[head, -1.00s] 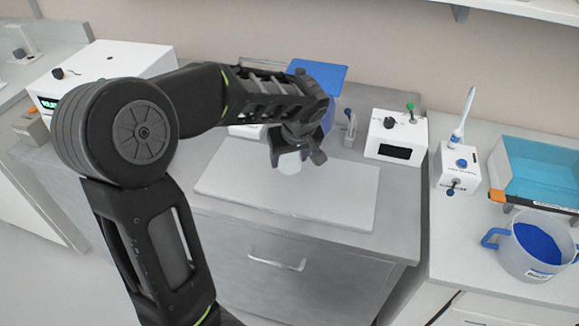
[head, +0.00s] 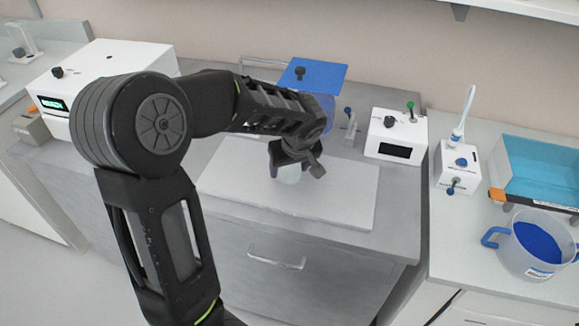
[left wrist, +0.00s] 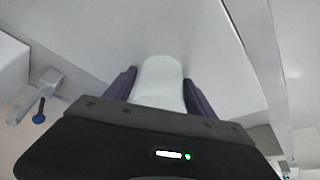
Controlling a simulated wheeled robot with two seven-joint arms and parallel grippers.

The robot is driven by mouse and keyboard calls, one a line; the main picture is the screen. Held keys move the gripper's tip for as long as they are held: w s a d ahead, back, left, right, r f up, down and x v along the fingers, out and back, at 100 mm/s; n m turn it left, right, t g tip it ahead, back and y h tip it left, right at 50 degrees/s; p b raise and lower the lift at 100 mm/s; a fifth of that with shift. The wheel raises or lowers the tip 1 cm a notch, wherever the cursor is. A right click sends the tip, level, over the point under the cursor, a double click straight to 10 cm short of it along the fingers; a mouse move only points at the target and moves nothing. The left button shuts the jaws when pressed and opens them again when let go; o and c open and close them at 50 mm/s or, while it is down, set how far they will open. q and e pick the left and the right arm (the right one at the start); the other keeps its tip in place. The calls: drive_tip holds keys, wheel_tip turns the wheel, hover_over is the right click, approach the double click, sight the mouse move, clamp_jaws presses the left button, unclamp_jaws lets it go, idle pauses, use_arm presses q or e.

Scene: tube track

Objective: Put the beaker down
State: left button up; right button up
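The beaker (head: 290,174) is a small pale, translucent vessel under my left gripper (head: 296,163) in the head view, over the pale board (head: 345,195) on the grey bench. The left wrist view shows the beaker (left wrist: 158,82) between the two dark fingers of my left gripper (left wrist: 159,92), which press against both its sides. The gripper partly covers the beaker in the head view. The beaker is at or very near the board; I cannot tell whether its base touches. My right gripper is not in view.
Behind stand a blue-lidded container (head: 313,75) and a white box with a dark display (head: 396,138). The board's right part is clear.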

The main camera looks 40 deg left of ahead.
use_arm(q)
drive_tip(key=shift+o, duration=1.3)
drive_tip(key=shift+r, duration=0.2)
drive_tip(key=v, duration=1.2)
drive_tip(key=shift+f, duration=0.1)
